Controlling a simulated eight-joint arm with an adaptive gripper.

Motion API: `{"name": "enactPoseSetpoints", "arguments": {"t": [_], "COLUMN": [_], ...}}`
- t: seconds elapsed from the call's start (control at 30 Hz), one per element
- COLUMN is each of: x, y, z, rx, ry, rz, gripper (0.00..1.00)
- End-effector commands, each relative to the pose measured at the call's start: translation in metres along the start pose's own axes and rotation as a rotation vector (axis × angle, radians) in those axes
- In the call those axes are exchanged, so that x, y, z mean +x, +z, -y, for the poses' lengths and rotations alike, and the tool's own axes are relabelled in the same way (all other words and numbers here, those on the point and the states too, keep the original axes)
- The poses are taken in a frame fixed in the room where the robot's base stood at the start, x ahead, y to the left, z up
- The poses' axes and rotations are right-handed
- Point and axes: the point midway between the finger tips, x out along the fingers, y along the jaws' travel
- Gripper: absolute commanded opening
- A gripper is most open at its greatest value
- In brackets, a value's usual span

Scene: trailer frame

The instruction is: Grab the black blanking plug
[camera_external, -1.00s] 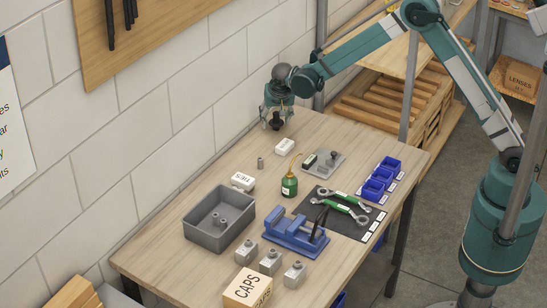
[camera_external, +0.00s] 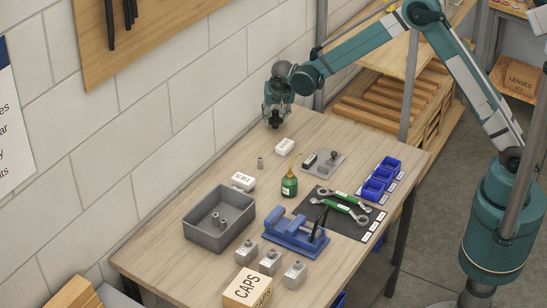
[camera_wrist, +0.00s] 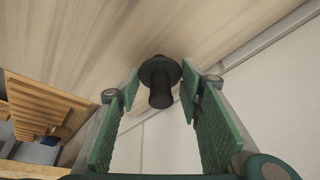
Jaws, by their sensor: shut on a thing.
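The black blanking plug (camera_wrist: 160,78) has a wide round flange and a narrower stem. In the wrist view it sits between the fingertips of my gripper (camera_wrist: 160,92), with the stem pointing toward the camera. In the external view my gripper (camera_external: 275,120) points down at the far end of the workbench, near the wall. Its fingers are drawn together on the plug. There the plug is mostly hidden by the fingers, and I cannot tell whether it touches the bench.
The wall stands close behind my gripper. Bare bench surrounds the plug's spot.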

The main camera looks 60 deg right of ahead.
Motion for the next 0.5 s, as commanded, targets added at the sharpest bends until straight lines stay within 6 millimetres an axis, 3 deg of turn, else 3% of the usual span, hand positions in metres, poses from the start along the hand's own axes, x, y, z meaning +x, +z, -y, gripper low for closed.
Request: {"name": "enactPoseSetpoints", "arguments": {"t": [0.5], "x": [-0.064], "y": [-0.026], "z": [0.002], "rx": [0.0], "ry": [0.0], "rz": [0.0], "gripper": [0.24]}}
